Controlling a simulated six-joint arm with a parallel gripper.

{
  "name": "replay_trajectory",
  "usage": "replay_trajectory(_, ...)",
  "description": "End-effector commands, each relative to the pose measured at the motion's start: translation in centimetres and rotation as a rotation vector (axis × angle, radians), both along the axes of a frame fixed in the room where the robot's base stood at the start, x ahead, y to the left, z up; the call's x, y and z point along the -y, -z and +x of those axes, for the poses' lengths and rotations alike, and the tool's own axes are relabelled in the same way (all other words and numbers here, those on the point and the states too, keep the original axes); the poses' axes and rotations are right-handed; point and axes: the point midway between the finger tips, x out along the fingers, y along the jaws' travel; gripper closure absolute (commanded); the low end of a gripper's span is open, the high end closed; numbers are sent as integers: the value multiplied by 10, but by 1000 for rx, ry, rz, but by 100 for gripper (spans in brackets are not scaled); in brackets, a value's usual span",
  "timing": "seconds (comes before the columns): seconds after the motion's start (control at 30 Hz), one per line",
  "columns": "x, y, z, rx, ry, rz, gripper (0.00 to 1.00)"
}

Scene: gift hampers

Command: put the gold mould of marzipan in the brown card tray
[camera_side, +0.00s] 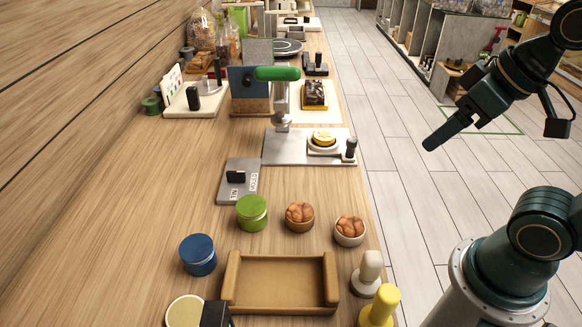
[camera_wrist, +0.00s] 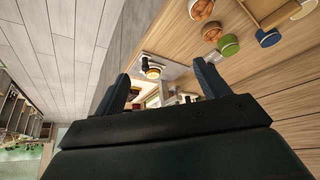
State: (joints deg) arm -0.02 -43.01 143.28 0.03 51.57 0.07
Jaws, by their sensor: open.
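The gold mould (camera_side: 324,138) looks like a small round gold piece with a pale yellow top. It sits in a white holder with a dark knob, on the grey metal plate (camera_side: 284,148) of a press. In the wrist view the gold mould (camera_wrist: 153,73) shows between the fingers, farther off. The brown card tray (camera_side: 329,285) is low-walled and empty at the front of the counter; part of it shows at the top of the wrist view (camera_wrist: 262,22). My gripper (camera_side: 430,145) is over the floor, right of the counter, apart from everything. Its fingers (camera_wrist: 164,76) are spread and empty.
A white stamp (camera_side: 368,274) and a yellow one (camera_side: 380,307) stand right of the tray. The press's green handle (camera_side: 277,73) rises behind the mould.

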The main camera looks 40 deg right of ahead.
Motion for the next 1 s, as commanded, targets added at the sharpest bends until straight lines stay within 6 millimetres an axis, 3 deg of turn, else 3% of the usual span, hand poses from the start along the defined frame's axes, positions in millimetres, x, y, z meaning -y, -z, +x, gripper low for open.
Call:
replay_trajectory(0.57, 1, -3, 5, -8, 12, 5, 21)
replay_trajectory(0.77, 3, -14, 25, -46, 62, 26, 21)
replay_trajectory(1.0, 8, -29, 67, -117, 170, 65, 21)
